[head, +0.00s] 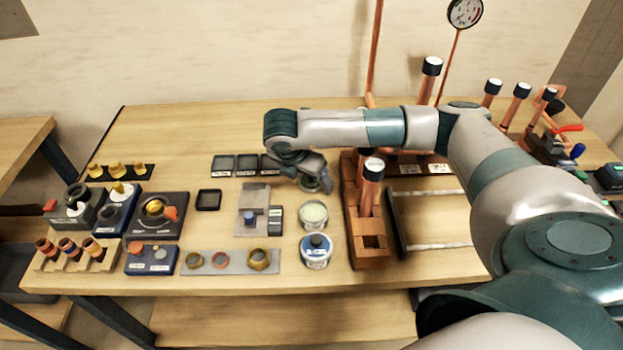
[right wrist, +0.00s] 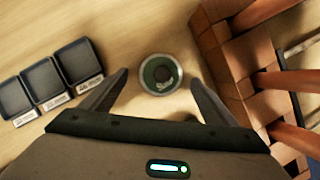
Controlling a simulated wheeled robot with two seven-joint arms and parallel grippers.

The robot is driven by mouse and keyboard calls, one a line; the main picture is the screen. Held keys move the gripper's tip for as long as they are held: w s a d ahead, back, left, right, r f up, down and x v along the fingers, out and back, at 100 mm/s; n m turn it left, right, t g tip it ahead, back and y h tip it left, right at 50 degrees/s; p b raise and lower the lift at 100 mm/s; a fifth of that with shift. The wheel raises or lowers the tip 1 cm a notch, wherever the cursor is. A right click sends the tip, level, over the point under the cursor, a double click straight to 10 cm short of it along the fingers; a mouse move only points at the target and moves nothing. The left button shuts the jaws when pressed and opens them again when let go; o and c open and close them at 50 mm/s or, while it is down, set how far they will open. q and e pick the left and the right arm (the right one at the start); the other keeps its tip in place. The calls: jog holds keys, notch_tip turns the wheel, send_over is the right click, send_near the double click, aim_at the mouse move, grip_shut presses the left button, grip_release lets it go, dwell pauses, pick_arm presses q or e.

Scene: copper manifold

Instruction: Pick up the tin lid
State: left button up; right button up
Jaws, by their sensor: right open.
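The tin lid (right wrist: 160,64) is a small round disc with a pale rim, a green labelled face and a dark centre. In the right wrist view it lies flat on the bench between my open right fingers (right wrist: 160,78), not visibly touched by them. In the head view my right gripper (head: 318,185) points down beyond an open tin and hides the lid. The open tin (head: 313,213) holds pale green paste. A blue-topped tin (head: 317,250) stands in front of it. My left gripper is not in view.
Three dark trays (right wrist: 42,85) lie left of the lid. A brick stand (head: 370,252) with upright copper pipes rises close on the right. A grey plate (head: 252,200) lies left of the tins. Bare wood surrounds the lid.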

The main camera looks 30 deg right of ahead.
aim_at(308, 185)
jog(key=c, duration=1.1)
jog(key=shift+r, duration=0.1)
jog(key=shift+r+b, duration=0.4)
jog(key=shift+r, duration=0.2)
notch_tip(308, 185, up, 9)
jog(key=b, duration=0.2)
jog(key=shift+f+b, duration=0.15)
jog(key=shift+b, duration=0.2)
jog(key=shift+s, duration=0.1)
